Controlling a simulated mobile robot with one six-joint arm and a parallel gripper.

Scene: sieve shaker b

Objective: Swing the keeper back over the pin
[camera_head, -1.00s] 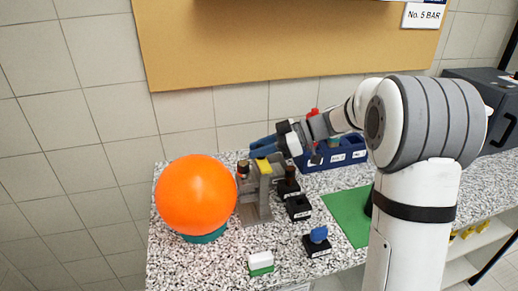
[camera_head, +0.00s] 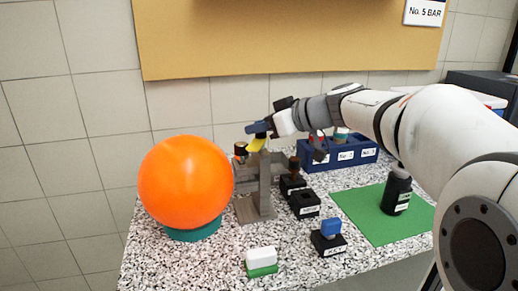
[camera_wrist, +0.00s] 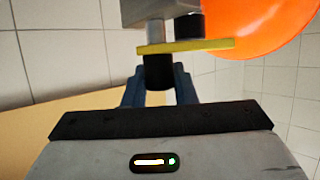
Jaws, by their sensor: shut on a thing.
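The yellow keeper (camera_head: 256,145) is at the top of the grey stand (camera_head: 264,188), behind and right of the orange ball. My gripper (camera_head: 258,128) is at the keeper from above. In the wrist view, my gripper (camera_wrist: 158,76) is shut on a dark knob (camera_wrist: 158,74) against the yellow keeper (camera_wrist: 190,46). The keeper's free end reaches right, and a black cylinder (camera_wrist: 188,27) sits just past its edge. A brown-and-black capped post (camera_head: 240,149) stands left of the keeper. I cannot tell which post is the pin, or whether the keeper covers it.
The large orange ball (camera_head: 186,182) on a teal ring stands close on the left. Black blocks (camera_head: 304,204), a blue-topped block (camera_head: 331,228) and a blue rack (camera_head: 345,157) stand to the right. A black bottle (camera_head: 396,194) stands on the green mat (camera_head: 366,219). A white-and-green block (camera_head: 261,260) lies in front.

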